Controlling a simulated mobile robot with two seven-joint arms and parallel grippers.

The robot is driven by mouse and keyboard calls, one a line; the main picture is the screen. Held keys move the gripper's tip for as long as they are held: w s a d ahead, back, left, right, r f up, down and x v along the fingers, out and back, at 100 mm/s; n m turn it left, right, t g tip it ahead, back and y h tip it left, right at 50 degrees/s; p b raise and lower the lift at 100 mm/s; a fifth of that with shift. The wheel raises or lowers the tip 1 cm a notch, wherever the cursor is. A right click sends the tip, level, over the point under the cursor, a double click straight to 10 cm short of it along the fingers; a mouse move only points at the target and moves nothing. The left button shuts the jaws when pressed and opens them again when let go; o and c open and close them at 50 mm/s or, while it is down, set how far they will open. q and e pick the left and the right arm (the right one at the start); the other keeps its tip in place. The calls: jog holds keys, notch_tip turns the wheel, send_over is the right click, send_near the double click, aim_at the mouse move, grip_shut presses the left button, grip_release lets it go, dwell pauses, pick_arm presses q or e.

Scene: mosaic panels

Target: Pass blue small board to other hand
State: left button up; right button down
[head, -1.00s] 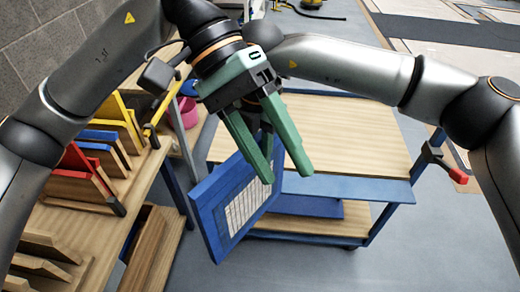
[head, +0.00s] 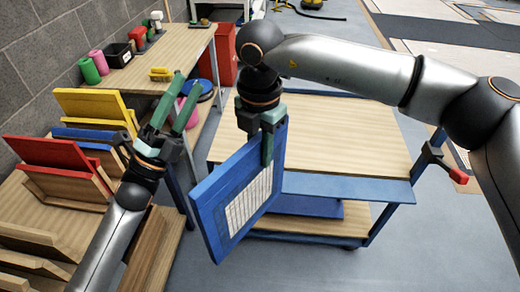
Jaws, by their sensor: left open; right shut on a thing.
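The blue small board (head: 210,200) is a blue panel with a pale gridded mosaic face. It hangs tilted in the air in front of the cart. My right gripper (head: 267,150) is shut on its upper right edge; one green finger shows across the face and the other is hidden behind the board. My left gripper (head: 180,101) is open and empty, to the left of the board and apart from it, with its green fingers pointing up and to the right.
A wooden-topped blue cart (head: 350,130) stands behind the board. At left, a rack holds a yellow board (head: 95,104) and a red board (head: 45,152). A back table (head: 135,75) carries pink and green cylinders and a black bin. Grey floor is clear at lower right.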

pick_arm(q)
jog(key=s+a+f+n+g+y, duration=0.1)
jog(key=s+f+n+g+y, duration=0.1)
jog(key=f+n+y, duration=0.65)
jog(key=s+a+f+n+g+y, duration=0.15)
jog(key=f+n+y, duration=0.25)
jog(key=f+n, duration=0.9)
jog(key=s+f+n+g+y, duration=0.1)
jog(key=s+f+g, duration=0.3)
jog(key=s+f, duration=0.4)
jog(key=s+f+n+g+y, duration=0.1)
jog(key=s+f+n+g, duration=0.2)
jog(key=s+f, duration=0.6)
notch_tip(320, 180, down, 5)
jog(key=shift+s+d+f+g, duration=0.15)
jog(key=shift+d+f+g, duration=0.1)
jog(key=shift+g, duration=0.3)
jog(key=shift+n, duration=0.25)
